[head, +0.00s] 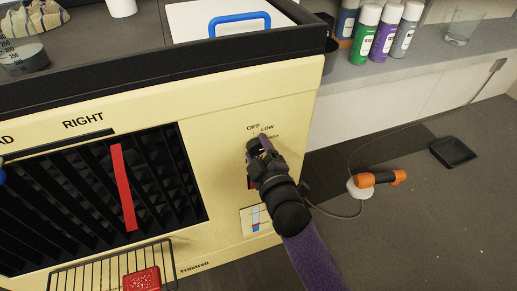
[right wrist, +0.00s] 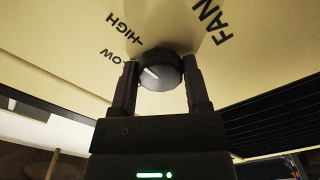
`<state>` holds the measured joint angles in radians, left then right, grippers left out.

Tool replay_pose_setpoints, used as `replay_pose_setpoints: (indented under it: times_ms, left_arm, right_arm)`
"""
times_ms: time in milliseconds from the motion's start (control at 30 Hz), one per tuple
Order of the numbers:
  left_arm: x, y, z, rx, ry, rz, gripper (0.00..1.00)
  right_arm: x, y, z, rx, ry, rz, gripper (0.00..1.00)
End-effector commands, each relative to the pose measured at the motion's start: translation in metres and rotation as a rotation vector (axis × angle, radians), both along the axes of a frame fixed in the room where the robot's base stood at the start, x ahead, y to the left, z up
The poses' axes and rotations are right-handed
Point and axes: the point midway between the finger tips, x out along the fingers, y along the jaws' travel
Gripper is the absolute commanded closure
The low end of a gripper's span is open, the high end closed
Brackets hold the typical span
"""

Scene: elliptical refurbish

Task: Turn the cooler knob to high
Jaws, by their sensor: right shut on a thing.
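The cooler (head: 232,170) is a cream box with a dark louvred grille, filling the left and middle of the head view. Its dark round knob (right wrist: 161,72) shows in the right wrist view, between the fingers of my right gripper (right wrist: 160,82). The knob's white mark slants to the upper left, roughly towards the LOW label (right wrist: 117,57). The HIGH label (right wrist: 124,29) is farther up. In the head view, my right gripper (head: 259,147) is at the front panel, just under the OFF and LOW print, and hides the knob. My left gripper is out of view.
A red strip (head: 123,187) hangs on the grille, above a wire rack (head: 95,272) with a red block (head: 142,279). Spray cans (head: 384,32) stand on the ledge. An orange-handled tool (head: 380,178) and a black tray (head: 453,152) lie right of the cooler.

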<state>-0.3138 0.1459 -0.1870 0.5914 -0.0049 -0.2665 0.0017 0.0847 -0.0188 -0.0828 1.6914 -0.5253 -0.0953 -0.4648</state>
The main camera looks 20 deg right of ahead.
Motion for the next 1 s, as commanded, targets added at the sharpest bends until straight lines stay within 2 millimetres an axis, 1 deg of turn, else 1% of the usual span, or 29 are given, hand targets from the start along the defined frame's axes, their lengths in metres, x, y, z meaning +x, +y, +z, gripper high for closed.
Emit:
replay_pose_setpoints:
  times_ms: [33,67,100,167,200,433,533,667,833,900,1000]
  left_arm:
    - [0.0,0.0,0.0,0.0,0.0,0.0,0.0]
    - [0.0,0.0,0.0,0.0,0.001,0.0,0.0]
    - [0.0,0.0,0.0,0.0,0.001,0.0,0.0]
    - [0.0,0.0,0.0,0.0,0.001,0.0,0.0]
    - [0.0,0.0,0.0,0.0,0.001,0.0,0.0]
    - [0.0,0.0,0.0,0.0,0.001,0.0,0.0]
    - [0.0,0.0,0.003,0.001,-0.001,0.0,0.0]
    - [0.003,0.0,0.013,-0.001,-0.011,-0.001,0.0]
    - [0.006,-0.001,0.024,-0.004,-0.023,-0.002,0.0]
    - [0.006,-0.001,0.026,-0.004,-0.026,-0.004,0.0]
    - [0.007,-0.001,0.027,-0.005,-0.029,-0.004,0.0]
  right_arm:
    - [0.0,0.0,-0.002,0.002,0.006,-0.001,0.33]
    - [0.0,0.0,-0.002,0.002,0.006,-0.001,0.27]
    - [0.0,0.0,-0.002,0.002,0.005,0.0,0.18]
    - [0.0,0.0,-0.001,0.001,0.004,-0.001,0.06]
    - [0.0,0.0,-0.001,0.001,0.004,0.0,0.04]
    - [0.0,0.0,-0.001,0.0,0.001,0.0,0.04]
    - [-0.007,0.0,0.0,0.001,0.002,0.0,0.04]
    - [-0.032,-0.001,0.002,0.001,0.003,-0.001,0.04]
    - [-0.074,-0.003,0.002,0.001,0.005,-0.002,0.04]
    - [-0.086,-0.003,0.001,0.002,0.005,-0.002,0.04]
    - [-0.097,-0.003,0.0,0.001,0.004,-0.001,0.04]
